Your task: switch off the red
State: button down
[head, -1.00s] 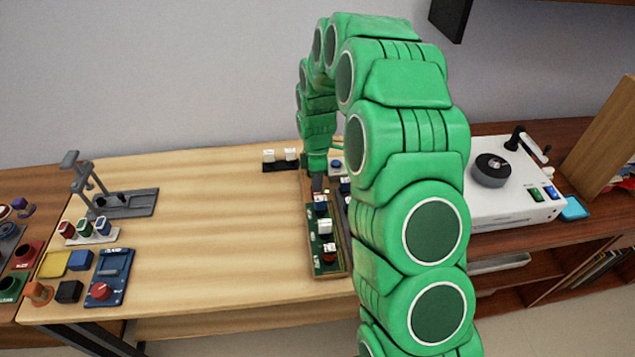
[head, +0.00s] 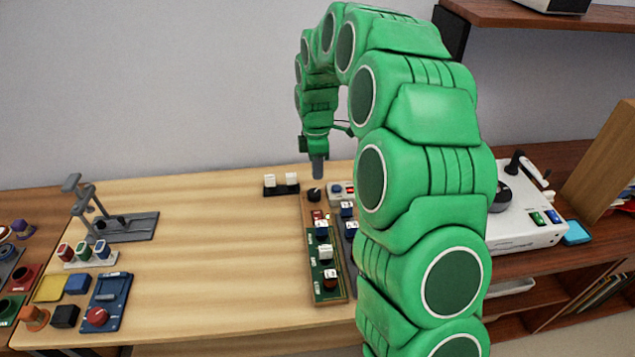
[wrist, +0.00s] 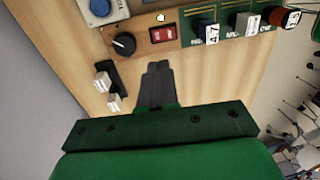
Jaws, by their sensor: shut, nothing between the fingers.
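A red rocker switch (wrist: 163,34) sits on the wooden board in the wrist view, with a small pale lit lamp (wrist: 161,18) beside it. Its rocker position is too small to tell. In the head view the red switch (head: 317,215) is at the far end of the long board (head: 309,262). My gripper (head: 318,176) is shut and empty, above the board's far end near the black knob (head: 314,195). In the wrist view the closed fingertips (wrist: 158,66) point toward the red switch and appear apart from it.
Beside the red switch are the black knob (wrist: 123,44) and several labelled toggles on a green panel (wrist: 222,28). A black block with two white switches (head: 281,184) stands left of the board. The table's middle left is clear. My arm hides part of the right side.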

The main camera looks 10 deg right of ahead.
aim_at(317, 219)
jog(key=shift+r, duration=0.6)
jog(key=shift+s+a, duration=0.25)
jog(key=shift+s, duration=0.4)
jog(key=shift+f, duration=0.15)
jog(key=f, duration=0.4)
jog(key=s+f, duration=0.1)
jog(key=f, duration=0.4)
jog(key=s+f, duration=0.1)
jog(key=f, duration=0.3)
jog(key=shift+f, duration=0.3)
